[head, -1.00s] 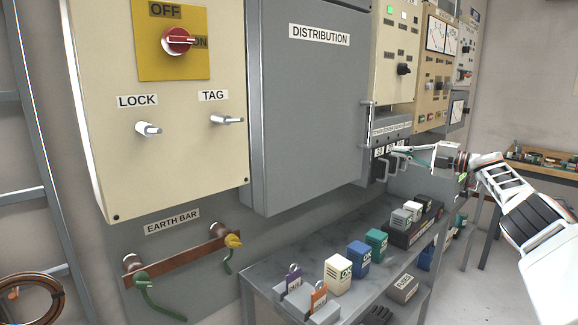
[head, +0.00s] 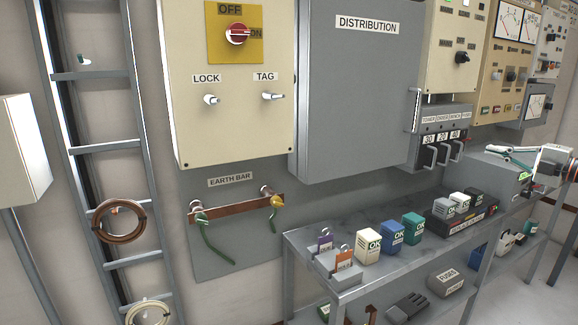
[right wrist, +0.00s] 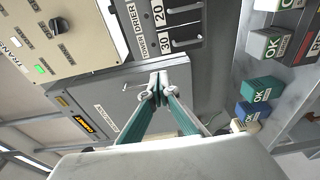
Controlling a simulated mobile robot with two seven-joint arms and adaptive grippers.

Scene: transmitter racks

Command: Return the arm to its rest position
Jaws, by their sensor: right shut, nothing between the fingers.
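My right gripper (head: 489,151) comes in from the right edge of the head view. It is shut and empty, above the far right part of the grey bench and right of the fuse panel (head: 441,139). In the right wrist view its closed fingertips (right wrist: 158,86) meet in front of the grey distribution cabinet (right wrist: 135,95), with nothing between them. I cannot tell the gap to the cabinet. Part of my right arm is cut off by the picture edge. My left gripper is not in view.
The grey bench (head: 300,240) holds several marked blocks and padlocks. The distribution cabinet also shows in the head view (head: 350,100), beside the cream switch box (head: 235,130). The earth bar (head: 235,208) is below. A ladder (head: 100,148) stands at left.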

